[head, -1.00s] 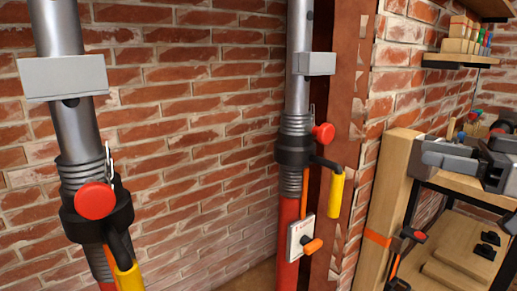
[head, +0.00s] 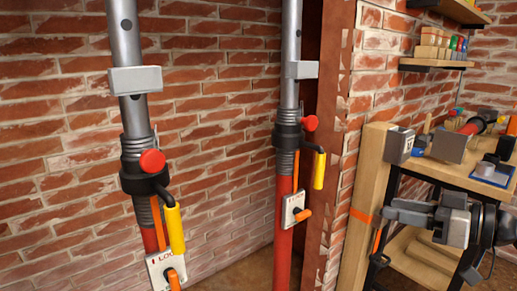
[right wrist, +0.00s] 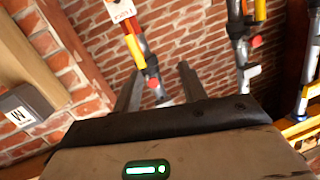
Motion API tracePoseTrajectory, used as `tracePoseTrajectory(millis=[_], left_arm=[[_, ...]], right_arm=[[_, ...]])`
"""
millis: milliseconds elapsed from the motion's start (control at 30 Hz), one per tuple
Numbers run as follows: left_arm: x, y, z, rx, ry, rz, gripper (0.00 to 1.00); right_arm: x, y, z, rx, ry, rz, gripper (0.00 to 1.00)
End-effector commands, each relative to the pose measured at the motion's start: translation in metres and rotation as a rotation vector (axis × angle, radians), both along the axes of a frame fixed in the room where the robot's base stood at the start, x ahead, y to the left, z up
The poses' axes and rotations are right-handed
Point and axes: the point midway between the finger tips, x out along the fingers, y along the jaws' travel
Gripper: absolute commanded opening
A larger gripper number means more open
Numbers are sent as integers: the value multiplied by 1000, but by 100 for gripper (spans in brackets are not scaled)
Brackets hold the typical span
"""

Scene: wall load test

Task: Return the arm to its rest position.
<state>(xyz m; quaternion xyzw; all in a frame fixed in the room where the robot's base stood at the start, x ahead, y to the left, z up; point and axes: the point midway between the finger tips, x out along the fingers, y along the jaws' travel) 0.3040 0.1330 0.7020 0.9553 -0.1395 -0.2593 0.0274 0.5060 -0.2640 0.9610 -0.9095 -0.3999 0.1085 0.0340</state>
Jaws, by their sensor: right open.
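My right gripper (head: 388,210) is at the lower right of the head view, in front of the wooden workbench, with its fingers pointing left. It is open and empty, apart from the props. In the right wrist view its two fingers (right wrist: 158,85) stand apart with brick wall and props beyond them. My left gripper is in neither view. A near steel prop (head: 128,110) with a red lower tube, red knob and yellow handle stands upright at left. A second similar prop (head: 290,100) stands farther right, beside a rusty steel column (head: 335,140).
Wall shelves (head: 435,66) hold small blocks. White tags with orange levers (head: 168,272) hang on the props. Open space lies between the props.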

Motion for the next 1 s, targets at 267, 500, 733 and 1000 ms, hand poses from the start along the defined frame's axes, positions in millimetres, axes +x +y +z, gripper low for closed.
tracePoseTrajectory(millis=[267,500,733,1000], left_arm=[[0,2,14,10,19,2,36],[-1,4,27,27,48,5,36],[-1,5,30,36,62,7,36],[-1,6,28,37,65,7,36]], right_arm=[[-25,38,-128,-79,233,-196,42],[-130,93,-224,-190,359,-418,42],[-195,122,-229,-235,345,-503,42],[-203,126,-229,-245,335,-514,42]])
